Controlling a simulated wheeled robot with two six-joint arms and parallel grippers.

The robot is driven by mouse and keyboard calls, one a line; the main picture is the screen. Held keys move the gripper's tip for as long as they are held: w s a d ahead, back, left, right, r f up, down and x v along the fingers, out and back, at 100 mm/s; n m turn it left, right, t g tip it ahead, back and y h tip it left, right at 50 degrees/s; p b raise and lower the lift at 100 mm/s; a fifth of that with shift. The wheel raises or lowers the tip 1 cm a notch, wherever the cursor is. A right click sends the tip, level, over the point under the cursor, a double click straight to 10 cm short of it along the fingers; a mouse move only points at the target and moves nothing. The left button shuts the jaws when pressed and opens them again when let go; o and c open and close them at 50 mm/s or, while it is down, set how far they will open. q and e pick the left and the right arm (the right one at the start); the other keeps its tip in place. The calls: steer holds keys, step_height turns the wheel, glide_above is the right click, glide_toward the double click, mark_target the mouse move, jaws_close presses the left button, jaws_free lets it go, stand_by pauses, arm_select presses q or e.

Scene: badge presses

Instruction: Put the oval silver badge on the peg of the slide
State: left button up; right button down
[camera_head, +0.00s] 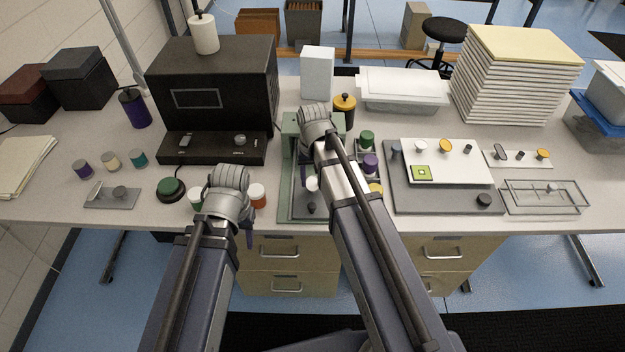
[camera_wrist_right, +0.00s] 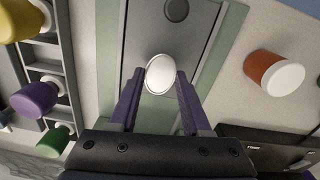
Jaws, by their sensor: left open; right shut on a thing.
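My right gripper (camera_wrist_right: 158,88) is shut on a pale, oval, silver-white badge (camera_wrist_right: 159,74), held between its purple fingertips. Below the badge in that view is the grey slide (camera_wrist_right: 140,45) of a green-framed press; whether the badge touches it I cannot tell.
An orange jar with a white lid (camera_head: 257,195) stands left of the press. A rack with green (camera_head: 367,139), purple (camera_head: 370,164) and yellow knobs stands right of it. A grey board (camera_head: 440,205) and a clear tray (camera_head: 545,205) lie further right. A black machine (camera_head: 215,80) stands behind left.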

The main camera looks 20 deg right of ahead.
mark_target(312, 183)
steer(key=shift+f, duration=0.2)
steer(key=shift+c, duration=1.8)
jaws_free()
steer(key=shift+r, duration=0.15)
step_height(312, 183, up, 12)
steer(key=p, duration=1.2)
steer(key=s+a+n+h, duration=0.1)
steer(key=s+a+n, duration=0.4)
steer(key=s+a, duration=0.5)
steer(key=s, duration=0.4)
steer(key=shift+s+a+n, duration=0.25)
steer(key=shift+n, duration=0.05)
steer(key=shift+r, duration=0.1)
